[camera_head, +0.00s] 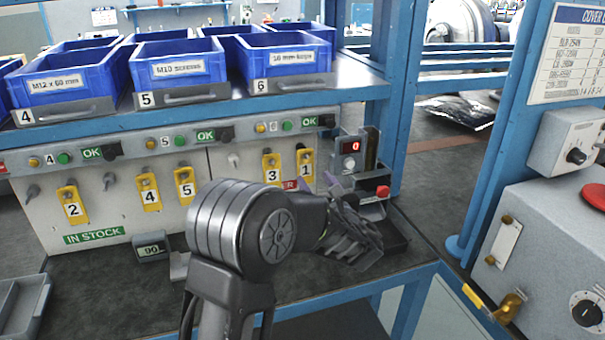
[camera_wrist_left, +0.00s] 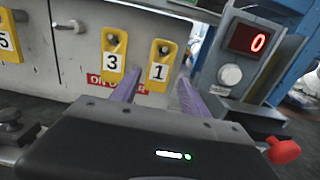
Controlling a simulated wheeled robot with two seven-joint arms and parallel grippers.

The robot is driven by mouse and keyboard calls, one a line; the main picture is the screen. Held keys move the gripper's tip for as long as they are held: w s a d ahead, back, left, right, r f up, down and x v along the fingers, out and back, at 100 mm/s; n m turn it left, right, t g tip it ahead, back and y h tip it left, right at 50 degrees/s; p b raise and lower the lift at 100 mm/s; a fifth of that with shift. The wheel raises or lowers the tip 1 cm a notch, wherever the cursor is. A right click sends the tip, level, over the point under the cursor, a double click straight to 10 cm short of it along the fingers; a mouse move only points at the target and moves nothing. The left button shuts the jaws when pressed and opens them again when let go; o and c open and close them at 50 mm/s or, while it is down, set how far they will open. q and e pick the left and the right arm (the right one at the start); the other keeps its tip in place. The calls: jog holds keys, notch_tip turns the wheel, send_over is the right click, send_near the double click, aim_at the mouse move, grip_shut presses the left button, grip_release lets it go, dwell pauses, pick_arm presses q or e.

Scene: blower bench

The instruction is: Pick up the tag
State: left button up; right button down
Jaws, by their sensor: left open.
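Several yellow numbered tags hang on pegs on the grey panel: tag 2 (camera_head: 72,208), tag 4 (camera_head: 149,196), tag 5 (camera_head: 184,188), tag 3 (camera_head: 271,174) and tag 1 (camera_head: 305,166). My left gripper (camera_head: 350,232) is in front of the panel's right end in the head view. In the left wrist view its two purple fingers (camera_wrist_left: 158,88) are open and point toward the panel. Tag 1 (camera_wrist_left: 158,72) appears between them, with tag 3 (camera_wrist_left: 112,62) left of the left finger. Contact cannot be told. My right gripper is not in view.
A red-digit counter box (camera_head: 350,150) with a red knob (camera_head: 383,192) stands right of tag 1. Blue bins (camera_head: 180,62) fill the shelf above.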

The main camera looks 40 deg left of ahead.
aim_at(306, 169)
pick_arm(q)
jog(key=shift+w+a+f, duration=0.1)
jog(key=shift+a+f, duration=0.05)
jog(key=shift+f, duration=0.1)
jog(key=shift+x, duration=1.25)
jog(key=shift+a, duration=0.1)
jog(key=shift+p+x, duration=0.3)
jog(key=shift+x, duration=2.3)
jog(key=shift+f, duration=0.1)
